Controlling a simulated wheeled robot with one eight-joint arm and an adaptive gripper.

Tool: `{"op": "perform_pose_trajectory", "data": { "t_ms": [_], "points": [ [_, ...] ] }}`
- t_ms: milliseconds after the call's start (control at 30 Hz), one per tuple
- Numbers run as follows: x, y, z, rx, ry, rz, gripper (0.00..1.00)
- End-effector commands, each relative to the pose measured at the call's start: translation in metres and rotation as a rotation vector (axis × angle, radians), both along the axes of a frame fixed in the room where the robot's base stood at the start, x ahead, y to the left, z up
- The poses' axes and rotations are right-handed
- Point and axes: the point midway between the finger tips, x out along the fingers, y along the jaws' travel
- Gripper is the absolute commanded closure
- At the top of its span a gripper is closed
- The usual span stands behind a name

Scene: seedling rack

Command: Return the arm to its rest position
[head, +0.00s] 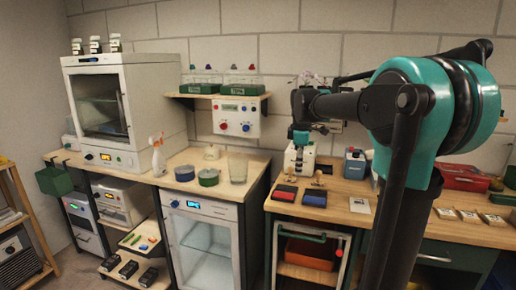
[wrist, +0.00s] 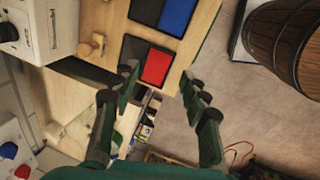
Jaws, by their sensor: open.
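My gripper (wrist: 160,84) is open, with nothing between its two dark green fingers in the wrist view. Below the fingers are the wooden bench edge and an open space with small items lower down. In the head view my arm (head: 425,105) reaches from the right toward the left. Its far end hangs over the right bench, in front of the wall; the fingertips are too small to tell there.
A red-and-black pad (wrist: 147,62), a blue-and-black pad (wrist: 166,15) and a wooden stamp (wrist: 91,45) lie on the bench near the fingers. A barrel (wrist: 290,45) stands right. A glass beaker (head: 237,168) stands on the middle bench.

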Motion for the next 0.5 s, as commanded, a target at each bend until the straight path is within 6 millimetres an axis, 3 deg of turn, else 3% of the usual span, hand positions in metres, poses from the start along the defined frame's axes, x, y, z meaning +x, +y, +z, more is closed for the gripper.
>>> {"op": "perform_pose_trajectory", "data": {
  "t_ms": [267,500],
  "points": [
    [-0.027,-0.008,-0.031,0.042,-0.026,-0.166,0.55],
    [-0.072,-0.018,-0.076,0.11,-0.059,-0.412,0.55]
  ]
}}
